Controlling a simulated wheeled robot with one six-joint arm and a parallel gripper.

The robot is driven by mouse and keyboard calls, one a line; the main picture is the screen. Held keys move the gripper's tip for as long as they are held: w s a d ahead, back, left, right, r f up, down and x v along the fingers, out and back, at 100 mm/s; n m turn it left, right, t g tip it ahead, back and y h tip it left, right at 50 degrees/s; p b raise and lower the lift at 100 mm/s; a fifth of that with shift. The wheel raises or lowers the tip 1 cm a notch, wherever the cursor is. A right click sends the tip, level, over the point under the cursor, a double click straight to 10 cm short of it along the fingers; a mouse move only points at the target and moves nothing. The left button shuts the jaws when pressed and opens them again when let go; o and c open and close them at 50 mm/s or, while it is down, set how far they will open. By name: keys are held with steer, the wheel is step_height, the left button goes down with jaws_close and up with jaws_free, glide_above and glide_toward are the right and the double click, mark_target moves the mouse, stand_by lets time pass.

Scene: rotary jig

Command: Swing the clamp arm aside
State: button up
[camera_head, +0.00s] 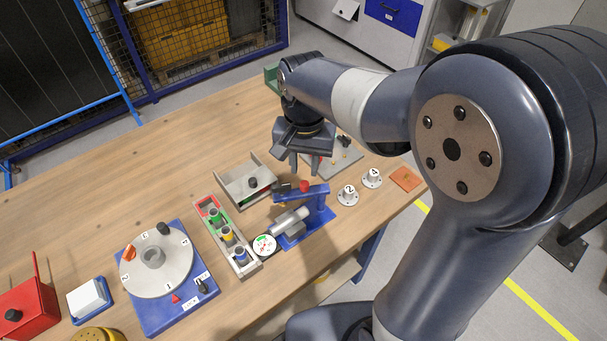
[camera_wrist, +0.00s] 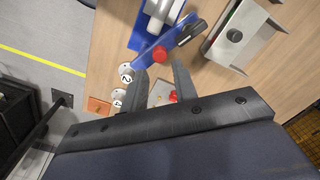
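A blue fixture (camera_head: 318,224) holding a silver cylinder (camera_head: 289,221) stands near the table's front edge. A blue bar with a dark end, apparently the clamp arm (camera_head: 312,194), lies across its top and carries a red knob (camera_head: 304,186). In the wrist view, the blue bar (camera_wrist: 146,62) and red knob (camera_wrist: 160,55) show just beyond my fingertips. My gripper (camera_head: 307,170) points down behind the fixture, open, with nothing between its fingers. In the wrist view, my gripper (camera_wrist: 160,72) has its fingers well apart. I see no contact with the bar.
A grey plate (camera_head: 345,160) with small parts lies partly behind my gripper. A grey open box (camera_head: 232,186), a tray of coloured cylinders (camera_head: 219,236) and a numbered turntable (camera_head: 176,268) stand left. Numbered pegs (camera_head: 348,198) and an orange pad (camera_head: 406,179) lie right.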

mark_target(304, 183)
step_height(304, 183, down, 5)
steer(key=shift+f, duration=0.1)
stand_by(0.3)
jaws_close()
